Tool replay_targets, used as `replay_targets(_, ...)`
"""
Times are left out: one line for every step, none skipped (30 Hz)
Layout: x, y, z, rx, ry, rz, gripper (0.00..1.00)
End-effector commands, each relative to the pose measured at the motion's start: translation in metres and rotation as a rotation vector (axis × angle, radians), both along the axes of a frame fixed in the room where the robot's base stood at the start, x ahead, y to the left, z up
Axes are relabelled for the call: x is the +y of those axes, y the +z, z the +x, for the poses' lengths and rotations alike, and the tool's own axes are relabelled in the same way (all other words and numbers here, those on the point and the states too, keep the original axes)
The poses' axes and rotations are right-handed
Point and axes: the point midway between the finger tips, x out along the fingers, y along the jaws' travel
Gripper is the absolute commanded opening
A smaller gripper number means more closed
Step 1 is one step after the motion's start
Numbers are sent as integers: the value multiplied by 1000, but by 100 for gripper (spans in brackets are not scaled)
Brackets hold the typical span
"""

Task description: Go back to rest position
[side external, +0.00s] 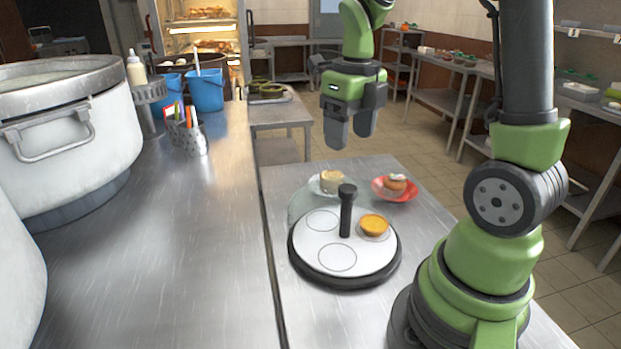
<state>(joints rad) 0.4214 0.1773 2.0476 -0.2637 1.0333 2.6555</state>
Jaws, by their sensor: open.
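My gripper (348,136) hangs in the air above the far part of the small steel table, fingers pointing down. It is open, with a gap between its fingers, and nothing is in it. Below it stands a round white turntable (310,255) with a black rim, a black upright handle (347,212) and marked circles. An orange tart (374,224) sits on its right side. Behind the turntable, a pale cake (331,181) rests on a clear plate, and a cupcake (395,184) with a white top rests on a red plate (409,193).
A steel counter (190,260) on the left carries large stockpots (65,135), blue buckets (206,90) and a perforated holder (188,137) with pens. A lower steel table (283,113) stands behind. The air around my gripper looks clear.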

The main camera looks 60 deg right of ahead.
Motion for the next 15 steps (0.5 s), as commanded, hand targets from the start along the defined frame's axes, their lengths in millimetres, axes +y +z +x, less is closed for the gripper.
replay_targets(7, 7, -1, -26, 108, -10, 63)
replay_targets(11, 11, -2, -44, 192, -17, 63)
replay_targets(18, 17, -4, -70, 315, -29, 63)
replay_targets(24, 22, -5, -90, 417, -41, 63)
replay_targets(29, 27, -8, -109, 524, -55, 63)
replay_targets(37, 33, -10, -138, 667, -78, 63)
replay_targets(42, 37, -13, -158, 773, -95, 63)
replay_targets(48, 41, -15, -176, 880, -116, 63)
replay_targets(55, 46, -19, -200, 1020, -144, 63)
replay_targets(60, 50, -22, -217, 1126, -168, 63)
replay_targets(65, 53, -25, -234, 1231, -196, 63)
replay_targets(71, 57, -29, -256, 1371, -234, 63)
replay_targets(76, 60, -32, -271, 1475, -266, 63)
replay_targets(81, 63, -36, -284, 1579, -298, 63)
replay_targets(87, 66, -41, -302, 1715, -346, 63)
